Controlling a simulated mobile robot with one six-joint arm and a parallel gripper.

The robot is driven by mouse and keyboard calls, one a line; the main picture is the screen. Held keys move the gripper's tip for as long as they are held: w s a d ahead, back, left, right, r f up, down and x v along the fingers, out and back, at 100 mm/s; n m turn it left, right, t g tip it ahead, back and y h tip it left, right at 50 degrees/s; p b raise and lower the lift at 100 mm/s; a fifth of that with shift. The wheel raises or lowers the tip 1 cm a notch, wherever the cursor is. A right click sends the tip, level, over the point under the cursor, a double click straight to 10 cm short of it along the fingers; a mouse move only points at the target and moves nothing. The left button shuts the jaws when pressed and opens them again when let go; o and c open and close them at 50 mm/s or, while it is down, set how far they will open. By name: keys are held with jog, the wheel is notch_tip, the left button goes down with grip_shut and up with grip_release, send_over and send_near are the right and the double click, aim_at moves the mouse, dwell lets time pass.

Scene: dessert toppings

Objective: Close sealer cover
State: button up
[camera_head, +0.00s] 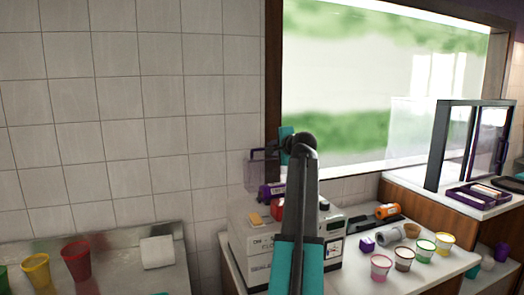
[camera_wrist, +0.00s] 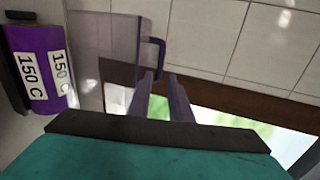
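The sealer (camera_head: 250,235) is a pale boxy machine on the counter at the lower centre of the head view. Its see-through cover (camera_head: 262,170) with a purple handle stands raised above the purple part labelled 150 C (camera_head: 270,191). In the wrist view the clear cover (camera_wrist: 105,45), its purple handle (camera_wrist: 158,52) and the purple labelled part (camera_wrist: 38,65) show at the left. My gripper (camera_wrist: 161,78) has its two dark fingers apart, with nothing seen between them. Its tips are close to the handle's end; contact is unclear. In the head view my arm hides the fingers and part of the sealer.
A glass case (camera_head: 470,145) stands farther right. Coloured cups (camera_head: 77,260) stand on a metal surface at left. A tiled wall (camera_head: 130,110) and window are behind.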

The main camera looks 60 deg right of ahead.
aim_at(263, 149)
jog(key=p+x, duration=0.1)
jog(key=x, duration=1)
jog(key=shift+w+d+p, duration=0.15)
jog(key=shift+p, duration=0.25)
grip_shut()
